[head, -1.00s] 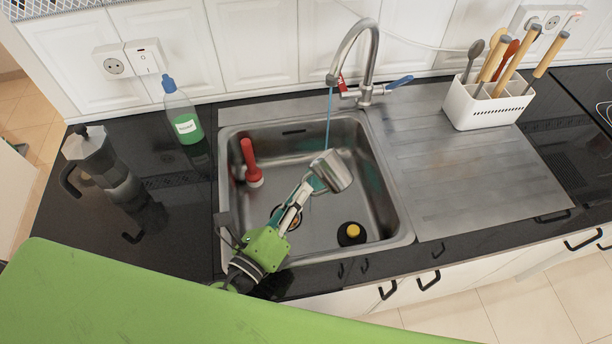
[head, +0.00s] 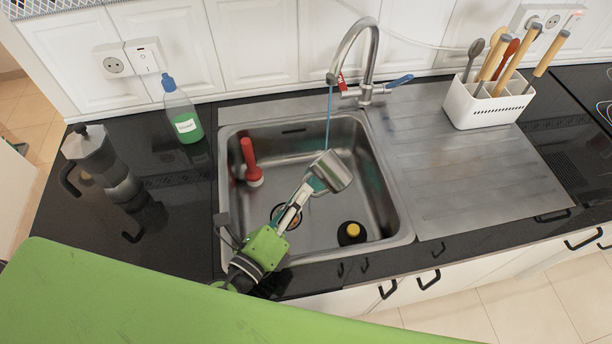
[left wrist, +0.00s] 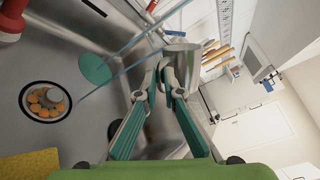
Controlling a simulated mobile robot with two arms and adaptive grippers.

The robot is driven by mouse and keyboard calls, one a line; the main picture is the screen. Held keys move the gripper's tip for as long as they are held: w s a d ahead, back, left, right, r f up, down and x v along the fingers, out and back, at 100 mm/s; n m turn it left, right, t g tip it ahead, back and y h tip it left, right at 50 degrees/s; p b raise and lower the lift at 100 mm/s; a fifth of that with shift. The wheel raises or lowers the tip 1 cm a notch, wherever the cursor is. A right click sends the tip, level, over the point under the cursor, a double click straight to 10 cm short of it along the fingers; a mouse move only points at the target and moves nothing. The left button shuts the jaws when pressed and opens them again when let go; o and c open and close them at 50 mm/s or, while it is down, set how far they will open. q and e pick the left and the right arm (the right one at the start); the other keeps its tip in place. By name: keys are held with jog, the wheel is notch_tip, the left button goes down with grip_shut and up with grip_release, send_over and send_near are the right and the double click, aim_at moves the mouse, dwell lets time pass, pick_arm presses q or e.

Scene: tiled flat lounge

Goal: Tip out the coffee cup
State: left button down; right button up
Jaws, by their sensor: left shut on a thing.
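The metal coffee cup (head: 335,170) is held above the sink basin, tilted over. My left gripper (head: 313,186) is shut on it. The left wrist view shows the cup (left wrist: 182,48) beyond the gripper's fingertips (left wrist: 167,75). The inside of the cup is hidden, so I cannot tell what it holds. A thin blue stream of water (head: 328,118) runs from the tap (head: 362,50) down toward the cup; whether it enters the cup is unclear. My right gripper is not in view.
The sink (head: 385,190) holds a red-handled brush (head: 248,158) and a black-and-yellow item (head: 352,233). The drain (left wrist: 45,101) has orange bits in it. A moka pot (head: 105,165) and a green soap bottle (head: 182,115) stand left; a utensil holder (head: 485,105) stands right.

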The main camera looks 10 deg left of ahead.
pick_arm(q)
jog(key=shift+f, duration=0.15)
jog(key=shift+r+n+p, duration=0.25)
jog(key=shift+n+p, duration=0.35)
jog(key=shift+n, duration=0.4)
dwell(0.6)
jog(key=shift+w+a+f+n+b, duration=0.25)
jog(key=shift+a+f+n+b, duration=0.15)
jog(key=shift+f+n, duration=0.3)
dwell(0.7)
jog(key=shift+f+n, duration=0.4)
jog(key=shift+f, duration=0.05)
dwell(0.7)
jog(key=shift+f+g, duration=0.1)
jog(key=shift+g, duration=0.2)
